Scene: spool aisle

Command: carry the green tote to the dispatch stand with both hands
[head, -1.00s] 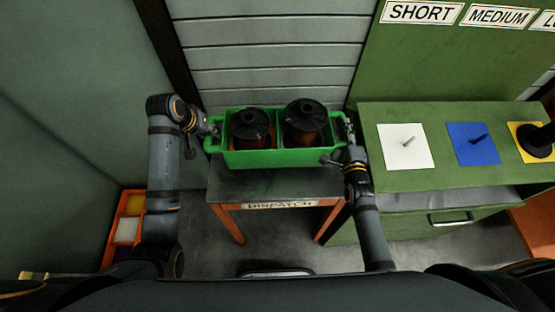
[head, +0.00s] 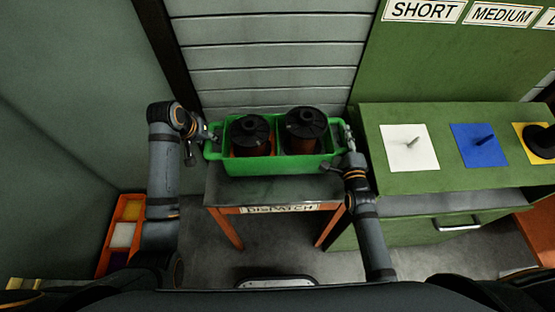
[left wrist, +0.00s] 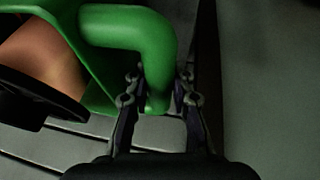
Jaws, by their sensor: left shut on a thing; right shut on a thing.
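The green tote (head: 285,166) holds two dark-topped copper spools, the left spool (head: 249,134) and the right spool (head: 304,128). The tote is over the dispatch stand (head: 270,190), a grey-topped table with orange legs and a DISPATCH label. I cannot tell whether its base touches the top. My left gripper (head: 211,136) is shut on the tote's left handle; the left wrist view shows the green handle (left wrist: 135,30) between the fingers. My right gripper (head: 345,146) is at the tote's right end, shut on the right handle, which is mostly hidden.
A green bench (head: 460,185) stands close on the right, with white, blue and yellow peg plates and a dark spool (head: 541,140) on the yellow one. An orange bin (head: 123,230) is at lower left. A panelled wall (head: 265,50) stands behind the stand.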

